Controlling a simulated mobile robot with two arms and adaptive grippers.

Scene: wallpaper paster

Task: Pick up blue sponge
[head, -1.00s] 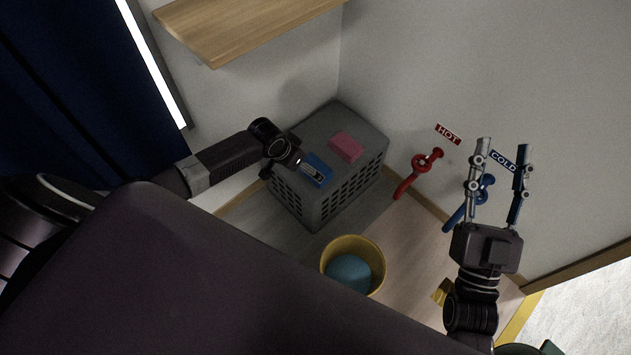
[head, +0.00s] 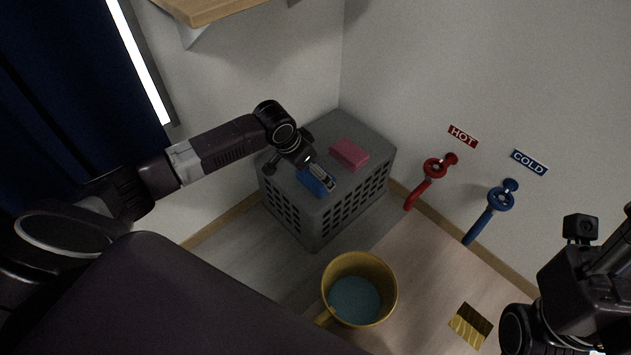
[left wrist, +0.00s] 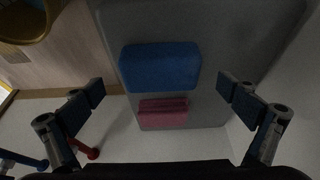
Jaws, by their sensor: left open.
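The blue sponge (head: 312,184) lies on top of the grey crate (head: 318,225), partly hidden by my left gripper in the head view. In the left wrist view the blue sponge (left wrist: 160,67) lies ahead, between the lines of the two open fingers. My left gripper (head: 322,177) is open and empty above the sponge; its spread fingers also show in the left wrist view (left wrist: 160,95). A pink sponge (head: 349,153) lies beside the blue one, toward the wall. My right gripper is at the right edge of the head view, its fingertips cut off.
A yellow bucket (head: 391,290) holding bluish liquid stands on the floor in front of the crate. Red (head: 432,170) and blue (head: 499,199) taps stick out of the right wall. A wooden shelf (head: 205,10) hangs above on the left.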

